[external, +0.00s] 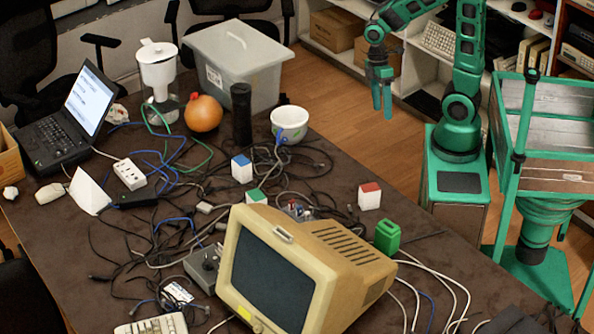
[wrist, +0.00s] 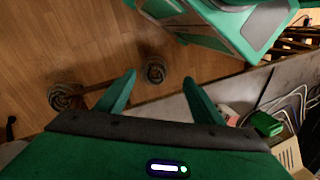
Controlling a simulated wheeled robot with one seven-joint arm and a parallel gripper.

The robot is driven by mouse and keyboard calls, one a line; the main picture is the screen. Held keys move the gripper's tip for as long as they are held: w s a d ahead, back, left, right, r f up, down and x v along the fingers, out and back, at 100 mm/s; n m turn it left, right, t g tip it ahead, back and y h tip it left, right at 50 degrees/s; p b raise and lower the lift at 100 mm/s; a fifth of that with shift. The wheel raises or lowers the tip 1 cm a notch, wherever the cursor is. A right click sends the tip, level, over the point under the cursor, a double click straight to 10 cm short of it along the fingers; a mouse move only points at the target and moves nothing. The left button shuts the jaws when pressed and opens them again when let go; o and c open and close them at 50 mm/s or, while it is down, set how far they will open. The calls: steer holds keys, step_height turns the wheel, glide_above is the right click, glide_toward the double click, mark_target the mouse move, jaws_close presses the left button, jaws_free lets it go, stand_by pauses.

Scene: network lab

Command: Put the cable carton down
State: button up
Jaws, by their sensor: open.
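My gripper (external: 382,108) hangs with its fingers pointing down, beyond the table's far right edge. In the wrist view my gripper (wrist: 160,78) is open, with nothing between its fingers and floor below. Three small white cartons stand on the table: one with a blue top (external: 241,168), one with a green top (external: 255,197) and one with a red top (external: 369,196). I cannot tell which one is the cable carton. The red-topped carton stands near the right edge, apart from my gripper; part of it seems to show beside the right finger in the wrist view (wrist: 226,112).
The dark table (external: 330,160) is crowded with loose cables. A beige monitor (external: 300,270), a green container (external: 387,237), a white bowl (external: 290,124), a black cylinder (external: 241,115) and a clear bin (external: 238,65) stand on it. Wooden floor (external: 325,95) lies beyond the table.

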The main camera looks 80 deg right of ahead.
steer(key=s+d+r+m+t+h, duration=0.1)
steer(key=s+d+r+m+h, duration=0.1)
steer(key=s+d+r+m, duration=0.5)
steer(key=s+d+m, duration=0.1)
steer(key=s+m, duration=0.1)
steer(key=m, duration=0.2)
steer(key=shift+s, duration=0.4)
steer(key=shift+r, duration=0.1)
steer(key=shift+w+f, duration=0.25)
steer(key=shift+w, duration=0.4)
steer(key=shift+o, duration=0.5)
